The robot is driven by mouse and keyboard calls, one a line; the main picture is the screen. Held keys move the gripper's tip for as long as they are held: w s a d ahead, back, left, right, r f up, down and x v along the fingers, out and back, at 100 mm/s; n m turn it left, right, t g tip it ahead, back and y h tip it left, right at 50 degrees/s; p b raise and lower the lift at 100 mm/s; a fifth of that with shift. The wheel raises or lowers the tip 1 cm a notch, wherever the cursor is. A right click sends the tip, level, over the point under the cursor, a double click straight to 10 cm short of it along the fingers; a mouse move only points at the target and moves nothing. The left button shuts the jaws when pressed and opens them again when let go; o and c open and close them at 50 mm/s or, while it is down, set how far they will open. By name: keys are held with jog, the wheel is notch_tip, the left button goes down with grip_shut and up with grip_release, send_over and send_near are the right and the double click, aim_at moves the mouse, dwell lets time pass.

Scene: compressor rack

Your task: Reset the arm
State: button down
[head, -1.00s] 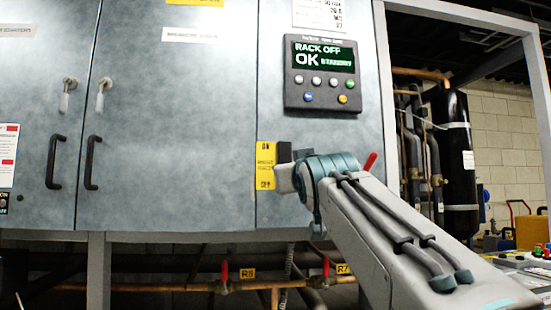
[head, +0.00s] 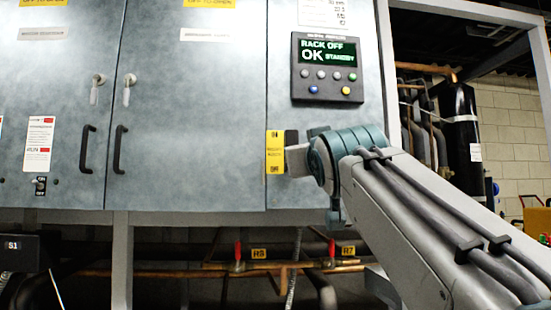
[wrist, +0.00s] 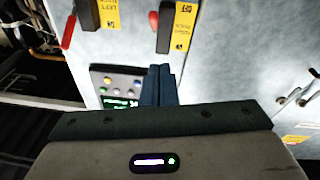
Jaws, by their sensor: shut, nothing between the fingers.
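My arm (head: 400,215) reaches in from the lower right in the head view, in front of the cabinet's right side. Its far end hides my gripper in that view. In the wrist view my gripper (wrist: 158,84) has its two dark blue fingers together, with nothing between them. Beyond the fingertips are the grey cabinet face and a black switch handle (wrist: 167,25) with a yellow label. The control panel (wrist: 117,88) shows just left of the fingers. It also shows in the head view (head: 327,69), reading "RACK OFF OK STANDBY".
A red lever (wrist: 68,32) stands out at the upper left of the wrist view. Cabinet doors with black handles (head: 120,150) fill the left of the head view. Copper pipes with red valves (head: 238,250) run below. A black cylinder (head: 461,140) stands at right.

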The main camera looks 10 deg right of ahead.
notch_tip(320, 180, down, 14)
jog(key=g+y+p, duration=0.1)
jog(key=g+p, duration=0.8)
jog(key=p, duration=0.9)
jog(key=s+a+f+g+p, duration=0.1)
jog(key=s+f+g+p, duration=0.3)
jog(key=s+p, duration=0.3)
jog(key=s+a+f+g+y+p, duration=0.1)
jog(key=s+f+g+p, duration=0.3)
jog(key=s+f+p, duration=0.3)
jog(key=s, duration=0.3)
jog(key=shift+s+a+f+m, duration=0.3)
jog(key=shift+s+a+m, duration=0.1)
jog(key=shift+a, duration=0.1)
